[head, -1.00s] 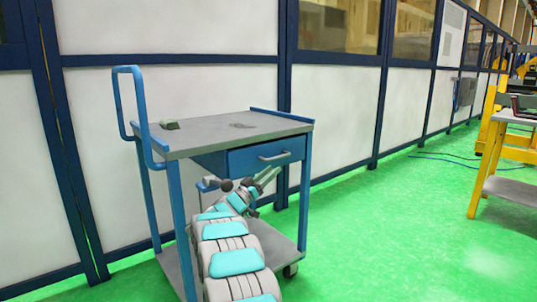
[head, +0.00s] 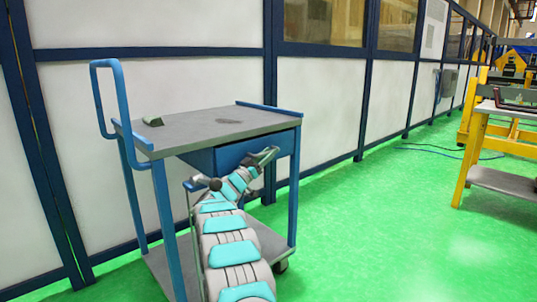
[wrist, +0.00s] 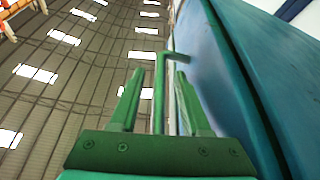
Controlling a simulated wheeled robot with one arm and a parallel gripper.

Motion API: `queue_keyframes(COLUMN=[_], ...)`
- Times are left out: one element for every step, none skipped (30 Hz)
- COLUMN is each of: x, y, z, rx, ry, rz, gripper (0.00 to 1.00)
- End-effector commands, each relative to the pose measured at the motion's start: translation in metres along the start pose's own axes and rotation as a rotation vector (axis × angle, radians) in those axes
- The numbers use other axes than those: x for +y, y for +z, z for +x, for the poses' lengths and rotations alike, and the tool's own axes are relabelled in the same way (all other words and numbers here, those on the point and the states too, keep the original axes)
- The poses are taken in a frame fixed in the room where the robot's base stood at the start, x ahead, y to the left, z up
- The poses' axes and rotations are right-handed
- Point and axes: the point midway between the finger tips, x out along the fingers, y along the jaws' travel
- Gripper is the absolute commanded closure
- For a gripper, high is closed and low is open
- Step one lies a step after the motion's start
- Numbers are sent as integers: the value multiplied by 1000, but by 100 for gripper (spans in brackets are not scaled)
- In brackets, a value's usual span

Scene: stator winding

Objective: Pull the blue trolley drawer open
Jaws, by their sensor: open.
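The blue trolley (head: 163,212) has a grey top, and its blue drawer (head: 228,155) sits under the right part of that top and looks shut. My gripper (head: 266,154) is at the drawer's front, at the handle, most of which it hides in the head view. In the wrist view the handle (wrist: 160,85) runs between the two open fingers of my gripper (wrist: 160,72), and its far end bends toward the drawer front (wrist: 232,70). Gaps show on both sides of the handle, so the fingers do not visibly clamp it.
A small green object (head: 153,120) and a flat dark item (head: 229,121) lie on the trolley top. A white panel wall (head: 160,75) with blue posts stands behind. A yellow-framed bench (head: 500,180) is at the right. Green floor (head: 380,235) between is clear.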

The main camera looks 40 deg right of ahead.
Motion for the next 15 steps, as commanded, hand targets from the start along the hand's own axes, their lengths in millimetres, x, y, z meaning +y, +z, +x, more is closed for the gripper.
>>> queue_keyframes(x=[0, 0, 0, 0, 0, 0, 0, 0, 0, 0, 0, 0, 0, 0, 0], y=[0, 0, 0, 0, 0, 0, 0, 0, 0, 0, 0, 0, 0, 0, 0], z=[2, 3, 3, 3, 3, 3, 3, 3, 3, 3, 3, 3, 3, 3, 3], rx=[0, 0, 0, 0, 0, 0, 0, 0, 0, 0, 0, 0, 0, 0, 0], ry=[1, 1, 1, 1, 0, 0, 0, 0, 0, 0, 0, 0, 0, 0, 0], rz=[0, 0, -1, -1, -1, -1, -1, -1, -1, -1, -1, -1, -1, -1, -1], gripper=[53, 53, 53, 53, 53, 53, 53, 53, 53, 56, 60, 64, 68, 71, 75])
